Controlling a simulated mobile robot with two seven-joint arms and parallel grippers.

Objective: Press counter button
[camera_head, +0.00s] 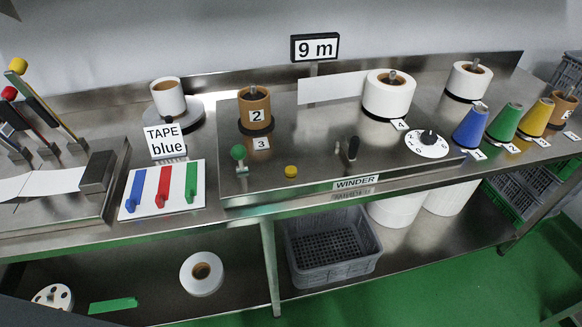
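A yellow round button (291,171) stands on the front of the steel winder panel (318,150), left of the "WINDER" label (356,182). No label naming it a counter button is visible. A sign reading "9 m" (314,47) stands behind the panel. A green knob lever (239,154) is left of the button, and a black lever (351,149) is right of it. Neither of my grippers is in view.
A white dial (427,143), a brown spool (255,109) and a white roll (388,95) are on the winder. Coloured cones (471,126) stand right. The space above the button looks clear.

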